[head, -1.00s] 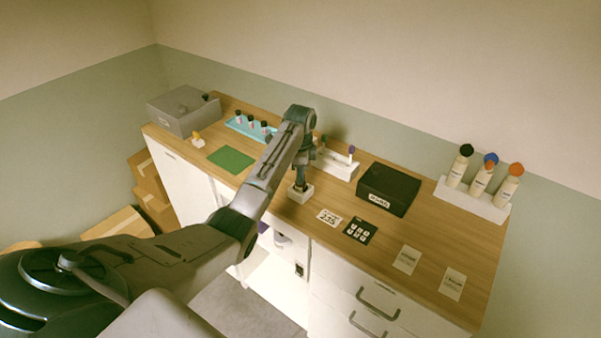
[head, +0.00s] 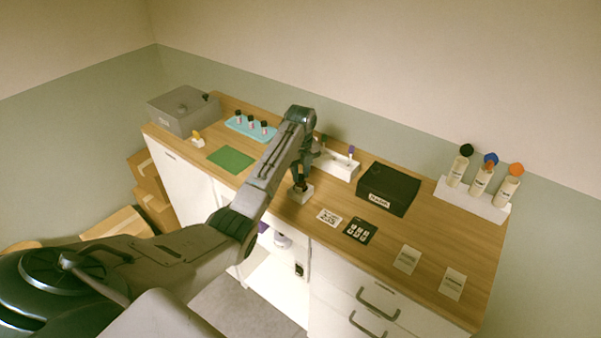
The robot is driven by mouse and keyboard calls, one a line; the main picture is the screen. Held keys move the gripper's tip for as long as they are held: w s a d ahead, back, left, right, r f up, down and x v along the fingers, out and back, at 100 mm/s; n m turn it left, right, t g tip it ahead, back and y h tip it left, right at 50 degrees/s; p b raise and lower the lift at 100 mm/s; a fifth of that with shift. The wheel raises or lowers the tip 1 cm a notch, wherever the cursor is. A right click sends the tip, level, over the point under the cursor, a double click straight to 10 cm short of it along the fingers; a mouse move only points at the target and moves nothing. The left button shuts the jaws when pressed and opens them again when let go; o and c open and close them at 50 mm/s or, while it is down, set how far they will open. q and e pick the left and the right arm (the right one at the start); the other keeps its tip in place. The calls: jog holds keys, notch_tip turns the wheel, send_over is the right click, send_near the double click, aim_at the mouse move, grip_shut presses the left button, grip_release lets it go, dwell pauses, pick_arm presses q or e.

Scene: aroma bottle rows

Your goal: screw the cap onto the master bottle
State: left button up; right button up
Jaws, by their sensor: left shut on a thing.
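My left gripper (head: 300,182) points down over a small white block-like holder (head: 304,195) near the middle of the counter. It is shut on a small dark thing at the holder, probably the cap. The master bottle cannot be told apart there, since the gripper and arm cover most of that spot. My right gripper is not in view.
The wooden counter (head: 440,238) carries a black box (head: 389,188), a white rack (head: 336,165), and a white stand (head: 470,199) with three capped bottles. A teal tray (head: 243,131), green mat (head: 231,159) and grey box (head: 184,113) are at left. Cards lie in front.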

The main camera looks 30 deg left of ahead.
pick_arm(q)
jog(key=o, duration=0.9)
jog(key=shift+c, duration=0.2)
jog(key=n, duration=0.4)
jog(key=shift+n, duration=0.4)
jog(key=n, duration=1.3)
jog(key=shift+n, duration=0.3)
jog(key=c, duration=0.9)
